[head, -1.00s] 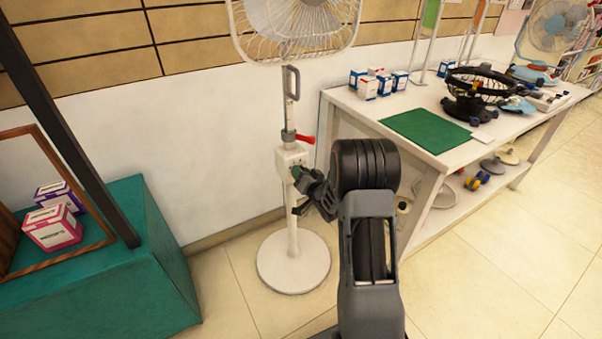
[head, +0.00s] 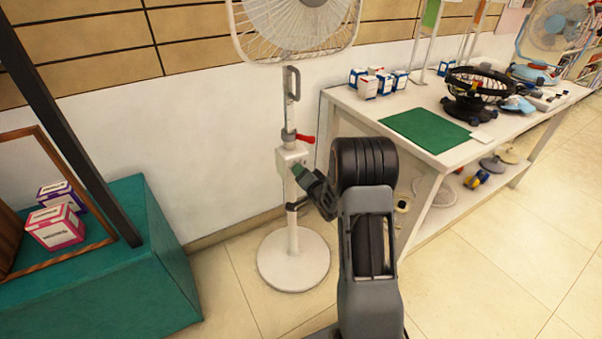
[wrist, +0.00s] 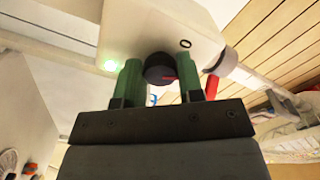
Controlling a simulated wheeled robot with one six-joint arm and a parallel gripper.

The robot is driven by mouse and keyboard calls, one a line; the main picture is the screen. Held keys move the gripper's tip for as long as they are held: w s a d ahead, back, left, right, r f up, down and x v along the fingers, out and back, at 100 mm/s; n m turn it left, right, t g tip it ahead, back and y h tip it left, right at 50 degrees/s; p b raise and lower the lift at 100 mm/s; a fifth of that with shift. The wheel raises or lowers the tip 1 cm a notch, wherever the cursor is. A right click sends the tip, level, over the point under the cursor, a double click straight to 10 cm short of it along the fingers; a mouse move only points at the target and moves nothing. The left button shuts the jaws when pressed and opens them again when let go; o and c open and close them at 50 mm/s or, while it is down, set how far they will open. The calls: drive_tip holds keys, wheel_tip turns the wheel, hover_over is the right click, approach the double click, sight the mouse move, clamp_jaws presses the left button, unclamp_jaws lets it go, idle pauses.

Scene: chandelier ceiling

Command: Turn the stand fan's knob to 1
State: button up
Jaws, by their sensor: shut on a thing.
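The white stand fan (head: 293,240) stands on its round base against the wall, with its caged head at the top of the frame. Its control box (head: 292,157) sits partway up the pole, and it fills the upper middle of the wrist view (wrist: 195,25). The dark round knob (wrist: 157,66) has a red mark on its lower right edge. A "0" is printed on the box beside it, to the upper right. My gripper (head: 301,172) has its green fingers on either side of the knob, shut on it. A green light (wrist: 110,65) glows near the left finger.
A red lever (head: 305,138) sticks out above the control box. A white table (head: 350,110) with a green mat (head: 425,130) and small boxes stands to the right. A teal block (head: 150,270) stands at the left. Floor is clear around the fan base.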

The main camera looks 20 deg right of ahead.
drive_tip(key=o, duration=0.9)
drive_tip(key=shift+s, duration=0.15)
drive_tip(key=s, duration=0.4)
drive_tip(key=s+d+p, duration=0.1)
drive_tip(key=s, duration=0.4)
drive_tip(key=s+p, duration=0.1)
drive_tip(key=s, duration=0.3)
drive_tip(key=shift+s+d, duration=0.25)
drive_tip(key=shift+d, duration=0.05)
